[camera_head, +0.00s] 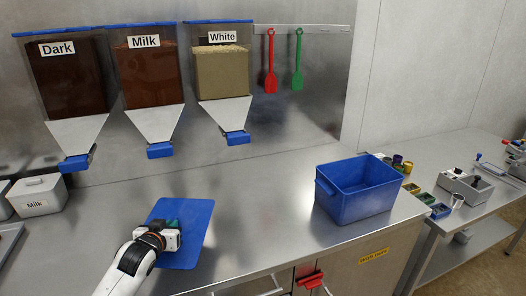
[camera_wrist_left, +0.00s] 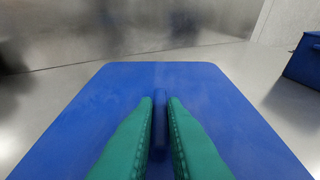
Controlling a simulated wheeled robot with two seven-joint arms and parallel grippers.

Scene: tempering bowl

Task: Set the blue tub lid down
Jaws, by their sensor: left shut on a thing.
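The blue tub lid (camera_head: 189,245) is a flat blue sheet over the left-middle part of the steel counter. My left gripper (camera_head: 172,233) is shut on the lid's raised handle. In the left wrist view my green fingers (camera_wrist_left: 160,125) lie on either side of that blue handle (camera_wrist_left: 160,105), and the lid (camera_wrist_left: 100,90) spreads out around them. I cannot tell whether the lid touches the counter or is held just above it. The blue tub (camera_head: 352,205) stands open at the counter's right end, apart from the lid. My right gripper is not in view.
Dark, Milk and White dispensers (camera_head: 150,75) hang at the back. A grey Milk container (camera_head: 38,196) stands at the left. Bare counter (camera_head: 265,200) lies between lid and tub. A red object (camera_head: 310,280) is at the cabinet front. A side table (camera_head: 480,210) holds small containers.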

